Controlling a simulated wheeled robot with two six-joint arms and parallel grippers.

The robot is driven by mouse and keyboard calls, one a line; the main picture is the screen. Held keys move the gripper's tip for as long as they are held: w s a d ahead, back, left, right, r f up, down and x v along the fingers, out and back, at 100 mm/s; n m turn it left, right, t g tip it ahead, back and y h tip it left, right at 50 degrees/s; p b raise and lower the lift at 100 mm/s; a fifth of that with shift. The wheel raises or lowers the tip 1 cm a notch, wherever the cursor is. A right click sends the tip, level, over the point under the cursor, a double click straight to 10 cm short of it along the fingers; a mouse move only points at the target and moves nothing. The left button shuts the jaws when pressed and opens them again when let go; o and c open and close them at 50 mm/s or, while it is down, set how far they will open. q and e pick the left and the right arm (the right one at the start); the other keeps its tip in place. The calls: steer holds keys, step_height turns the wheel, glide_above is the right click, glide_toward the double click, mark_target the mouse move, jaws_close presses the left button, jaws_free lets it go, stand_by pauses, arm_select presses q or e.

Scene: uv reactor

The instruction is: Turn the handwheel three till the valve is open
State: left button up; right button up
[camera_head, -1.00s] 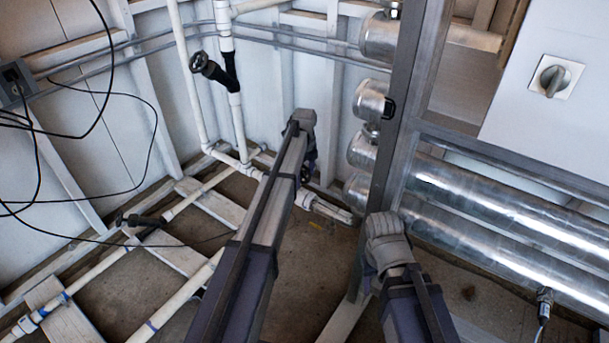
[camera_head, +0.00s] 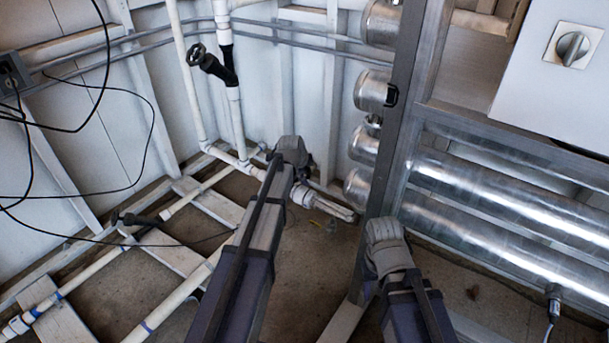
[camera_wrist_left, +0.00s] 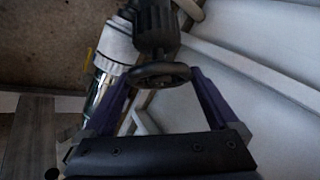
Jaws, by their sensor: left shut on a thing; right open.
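A black handwheel (camera_wrist_left: 160,75) on a dark valve body (camera_wrist_left: 155,28) sits between the purple fingers of my left gripper (camera_wrist_left: 162,82) in the left wrist view. The gripper is shut on its rim. In the head view my left arm hides most of that valve, beside a white pipe fitting (camera_head: 303,196) low at the back wall. My right arm is at centre right in the head view; its gripper (camera_head: 368,287) is open and seems empty, though its fingers are hard to make out. The valve's opening cannot be read.
Another black handwheel valve (camera_head: 210,64) stands on an upright white pipe, and one (camera_head: 136,219) lies low at left. A steel post (camera_head: 400,120) and silver pipes (camera_head: 500,200) stand at right. A black cable (camera_head: 150,130) hangs at left.

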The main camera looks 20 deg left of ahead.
arm_select(q)
steer(key=n+t+b, duration=0.1)
steer(key=n+t+y+b, duration=0.1)
steer(key=n+t+b, duration=0.1)
steer(key=shift+s+f+n+b, duration=0.1)
steer(key=shift+f+n+b, duration=0.15)
steer(key=shift+n+b, duration=0.05)
steer(key=n+t+y+b, duration=0.1)
steer(key=n+b, duration=0.1)
steer(key=shift+r+n+t+y, duration=0.15)
steer(key=shift+n+t+y, duration=0.15)
steer(key=shift+y, duration=0.1)
steer(key=shift+r+n+y+b, duration=0.15)
steer(key=shift+n+y+b, duration=0.35)
steer(key=shift+n+b, duration=0.15)
steer(key=shift+a, duration=0.1)
steer(key=o, duration=1)
steer(key=shift+r, duration=0.1)
steer(key=p+v, duration=0.3)
steer(key=v, duration=0.4)
steer(key=shift+s, duration=0.3)
